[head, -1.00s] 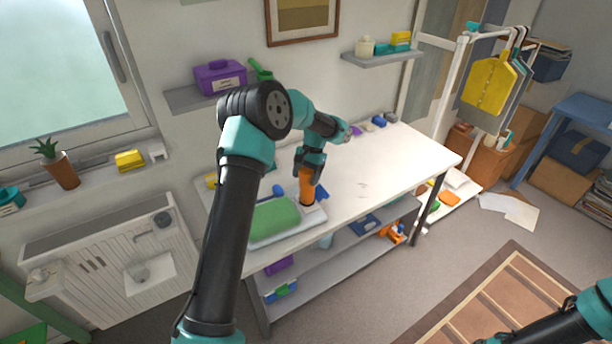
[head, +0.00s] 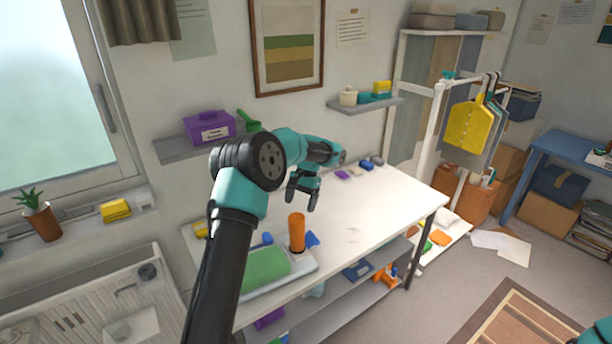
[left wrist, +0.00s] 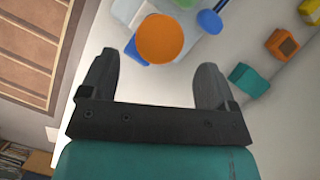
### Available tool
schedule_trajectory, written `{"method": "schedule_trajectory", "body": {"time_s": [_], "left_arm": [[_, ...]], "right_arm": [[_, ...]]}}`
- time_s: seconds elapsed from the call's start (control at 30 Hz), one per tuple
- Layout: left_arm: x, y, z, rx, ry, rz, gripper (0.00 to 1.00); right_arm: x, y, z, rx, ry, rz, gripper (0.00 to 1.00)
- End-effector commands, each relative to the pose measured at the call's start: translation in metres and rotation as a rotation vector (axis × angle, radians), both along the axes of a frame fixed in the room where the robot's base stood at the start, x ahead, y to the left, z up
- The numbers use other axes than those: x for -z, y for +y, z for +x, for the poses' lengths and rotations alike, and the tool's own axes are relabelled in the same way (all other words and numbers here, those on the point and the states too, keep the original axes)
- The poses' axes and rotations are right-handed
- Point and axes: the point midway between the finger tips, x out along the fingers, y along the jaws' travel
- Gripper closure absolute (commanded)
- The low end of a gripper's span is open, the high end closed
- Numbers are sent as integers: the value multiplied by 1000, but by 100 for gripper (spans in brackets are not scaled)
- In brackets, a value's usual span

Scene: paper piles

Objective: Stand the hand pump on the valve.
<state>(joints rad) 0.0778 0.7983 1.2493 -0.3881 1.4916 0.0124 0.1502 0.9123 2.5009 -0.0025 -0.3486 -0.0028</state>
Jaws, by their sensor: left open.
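The hand pump, an orange upright cylinder (head: 297,231) with a dark foot, stands by the right end of a green pad (head: 265,268) on the worktable. Its foot hides whatever is directly beneath, so the valve cannot be made out. My left gripper (head: 302,203) is open and empty just above the pump, apart from it. In the left wrist view the pump's round orange top (left wrist: 160,39) shows ahead of and between the spread fingers (left wrist: 157,64). My right gripper is out of the picture; only a bit of my right arm shows at the bottom right corner.
The white table (head: 385,215) is mostly clear to the right of the pump. Small blue things (head: 312,239) lie close beside it. Several small blocks lie along the table's back edge. A shelf with a purple box (head: 209,126) hangs on the wall behind.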

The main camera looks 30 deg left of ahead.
Motion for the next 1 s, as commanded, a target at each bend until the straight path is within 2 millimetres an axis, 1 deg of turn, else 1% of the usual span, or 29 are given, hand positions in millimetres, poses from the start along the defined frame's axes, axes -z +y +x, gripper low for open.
{"method": "schedule_trajectory", "body": {"time_s": [0.03,0.2,0.4,0.5,0.7,1.0], "left_arm": [[-9,0,4,-1,-4,0,18],[-38,-2,16,1,-3,0,18],[-66,-3,28,0,-1,1,18],[-76,-3,32,0,-2,1,18],[-87,-3,36,1,0,0,18],[-89,-3,37,1,1,0,18]], "right_arm": [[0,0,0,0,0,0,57],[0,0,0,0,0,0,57],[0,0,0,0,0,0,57],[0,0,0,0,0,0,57],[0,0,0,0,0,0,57],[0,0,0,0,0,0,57]]}}
